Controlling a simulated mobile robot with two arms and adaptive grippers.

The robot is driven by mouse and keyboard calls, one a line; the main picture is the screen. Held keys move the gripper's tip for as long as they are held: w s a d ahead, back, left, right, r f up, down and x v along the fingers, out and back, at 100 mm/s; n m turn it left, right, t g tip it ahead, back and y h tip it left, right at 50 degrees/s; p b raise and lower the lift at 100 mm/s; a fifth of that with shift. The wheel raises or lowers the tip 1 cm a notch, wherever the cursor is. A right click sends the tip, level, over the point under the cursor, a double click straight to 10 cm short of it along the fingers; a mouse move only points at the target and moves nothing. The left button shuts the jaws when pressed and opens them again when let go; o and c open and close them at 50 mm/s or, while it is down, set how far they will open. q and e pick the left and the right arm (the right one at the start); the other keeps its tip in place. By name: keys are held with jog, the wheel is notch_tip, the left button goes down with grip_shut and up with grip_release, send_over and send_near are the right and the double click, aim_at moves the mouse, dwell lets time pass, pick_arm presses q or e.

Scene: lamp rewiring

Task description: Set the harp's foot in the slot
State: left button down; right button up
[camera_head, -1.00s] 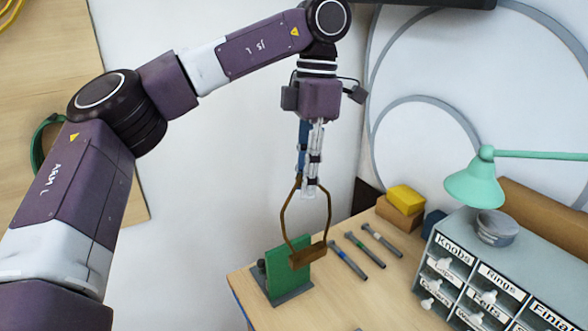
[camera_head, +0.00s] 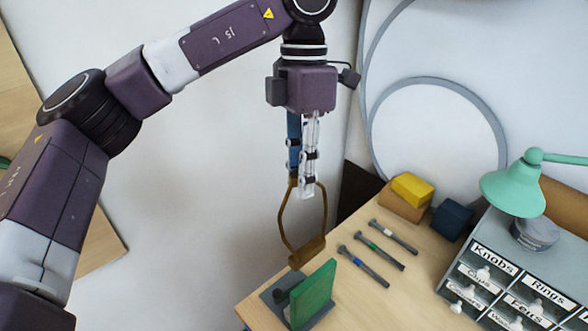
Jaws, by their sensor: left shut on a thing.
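The harp (camera_head: 283,222) is a brown wire loop with a thick foot (camera_head: 308,252) at its lower end. My left gripper (camera_head: 303,183) points down and is shut on the top of the loop, so the harp hangs upright. Below the foot, near the bench edge, stands a green upright plate (camera_head: 313,294) on a dark grey base (camera_head: 273,297). In the picture the foot is just above the plate's top edge, apparently apart from it. I cannot make out a slot. My right gripper is not in view.
Several bolt-like tools (camera_head: 381,250) lie on the wooden bench (camera_head: 342,292) right of the plate. Yellow (camera_head: 412,189) and blue (camera_head: 452,220) blocks sit behind them. A labelled drawer cabinet (camera_head: 520,250) and green lamp (camera_head: 515,190) stand at the right.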

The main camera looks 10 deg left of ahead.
pick_arm(q)
jog(key=shift+s+d+f+b, duration=0.15)
jog(key=shift+d+f+b, duration=0.05)
jog(key=shift+f+b, duration=0.5)
jog(key=w+b+x, duration=0.3)
jog(key=b+x, duration=0.8)
jog(key=x, duration=0.4)
jog(key=shift+w+a+f+b, duration=0.15)
jog(key=shift+a+f+b, duration=0.2)
jog(key=shift+f, duration=0.25)
dwell(0.4)
dwell(0.7)
jog(key=p, duration=0.2)
jog(key=shift+f+p, duration=0.35)
jog(key=shift+p, duration=0.05)
